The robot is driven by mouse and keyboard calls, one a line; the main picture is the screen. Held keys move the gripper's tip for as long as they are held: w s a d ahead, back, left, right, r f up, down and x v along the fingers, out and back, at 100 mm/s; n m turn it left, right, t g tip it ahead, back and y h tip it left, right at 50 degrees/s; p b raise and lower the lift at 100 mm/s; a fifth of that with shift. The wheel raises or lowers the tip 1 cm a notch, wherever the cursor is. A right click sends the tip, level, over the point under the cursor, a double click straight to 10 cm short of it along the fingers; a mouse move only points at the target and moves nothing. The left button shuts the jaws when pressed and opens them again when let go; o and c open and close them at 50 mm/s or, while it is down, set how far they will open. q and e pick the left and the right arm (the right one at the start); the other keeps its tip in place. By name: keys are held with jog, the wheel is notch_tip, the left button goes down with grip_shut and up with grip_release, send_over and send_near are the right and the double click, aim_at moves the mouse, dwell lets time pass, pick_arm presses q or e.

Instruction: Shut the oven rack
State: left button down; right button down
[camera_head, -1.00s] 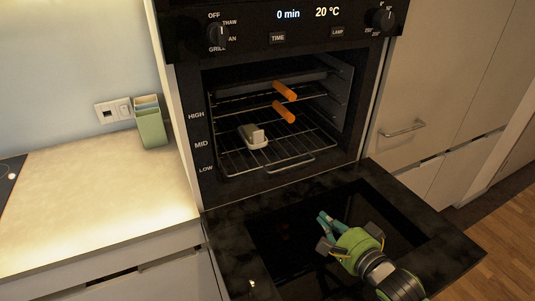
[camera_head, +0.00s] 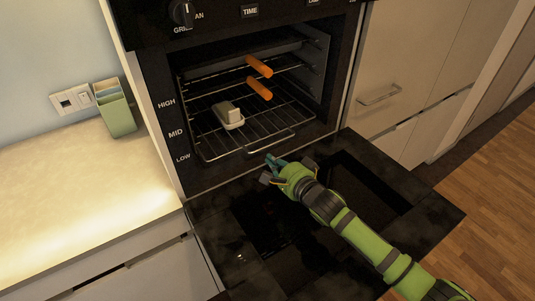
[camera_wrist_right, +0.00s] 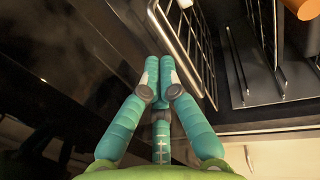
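The oven's lower wire rack (camera_head: 217,149) extends toward the oven's front opening, with a wire loop (camera_head: 271,142) at its front. A small whitish dish with a block on it (camera_head: 229,116) sits on this rack. My right gripper (camera_head: 270,161) is just in front of the loop, above the open oven door (camera_head: 410,207). In the right wrist view, its teal fingers (camera_wrist_right: 160,65) are together with nothing seen between them, and rack wires (camera_wrist_right: 184,45) lie just beyond them. I cannot tell whether they touch. My left gripper is out of view.
An upper rack (camera_head: 213,91) and two orange cylinders (camera_head: 259,67) show in the oven. A counter with a green holder (camera_head: 117,112) stands at left. A cabinet with a bar handle (camera_head: 379,95) is at right, beside open wooden floor (camera_head: 480,180).

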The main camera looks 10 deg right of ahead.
aim_at(258, 155)
jog(key=shift+x, duration=1.55)
jog(key=x, duration=0.1)
jog(key=b+x, duration=0.1)
jog(key=x, duration=0.1)
jog(key=r+b+x, duration=0.1)
jog(key=x, duration=0.1)
jog(key=shift+w+a, duration=0.1)
jog(key=shift+w, duration=0.15)
jog(key=shift+s+r, duration=0.1)
jog(key=shift+r, duration=0.05)
jog(key=shift+r, duration=0.1)
